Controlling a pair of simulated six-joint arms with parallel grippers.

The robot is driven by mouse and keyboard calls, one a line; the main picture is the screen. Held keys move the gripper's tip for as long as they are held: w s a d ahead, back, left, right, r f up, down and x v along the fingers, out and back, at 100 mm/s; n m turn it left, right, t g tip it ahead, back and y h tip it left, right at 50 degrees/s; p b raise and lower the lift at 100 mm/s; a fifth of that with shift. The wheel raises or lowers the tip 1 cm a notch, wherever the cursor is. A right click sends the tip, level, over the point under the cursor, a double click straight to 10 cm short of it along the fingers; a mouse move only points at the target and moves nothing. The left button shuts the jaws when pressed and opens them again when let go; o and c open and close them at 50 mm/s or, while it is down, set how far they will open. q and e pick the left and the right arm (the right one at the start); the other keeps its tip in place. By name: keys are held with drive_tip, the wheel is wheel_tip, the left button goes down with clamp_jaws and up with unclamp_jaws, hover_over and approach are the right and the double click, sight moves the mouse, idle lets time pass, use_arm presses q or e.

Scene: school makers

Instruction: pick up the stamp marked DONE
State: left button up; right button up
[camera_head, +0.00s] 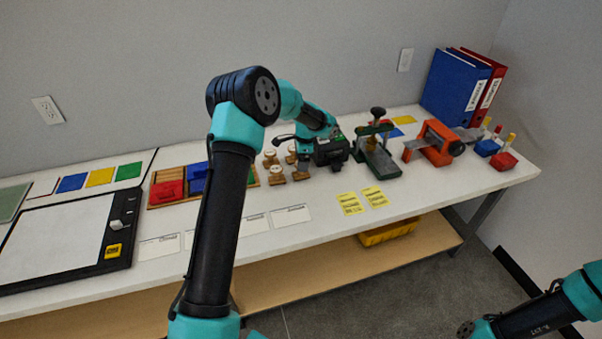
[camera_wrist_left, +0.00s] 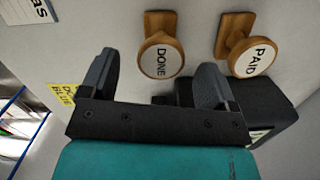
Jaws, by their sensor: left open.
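The stamp marked DONE (camera_wrist_left: 161,62) is in the left wrist view. It has a round wooden knob with a white label and a wooden base on the white table. My left gripper (camera_wrist_left: 157,72) is open, with the DONE knob showing between its two fingers and no visible grip on it. A second stamp, marked PAID (camera_wrist_left: 252,58), stands to the right, outside the right finger. My right gripper is out of view.
A green press (camera_head: 378,158) and an orange tool (camera_head: 434,147) stand right of the gripper. A wooden tray with red and blue pads (camera_head: 166,193) lies left. Yellow notes (camera_head: 350,203) and white cards (camera_head: 291,215) lie in front.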

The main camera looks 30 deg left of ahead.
sight(297, 176)
use_arm(q)
drive_tip(key=shift+a+f, duration=0.2)
drive_tip(key=shift+f, duration=2.35)
drive_tip(key=shift+c, duration=0.2)
drive_tip(key=c, duration=1)
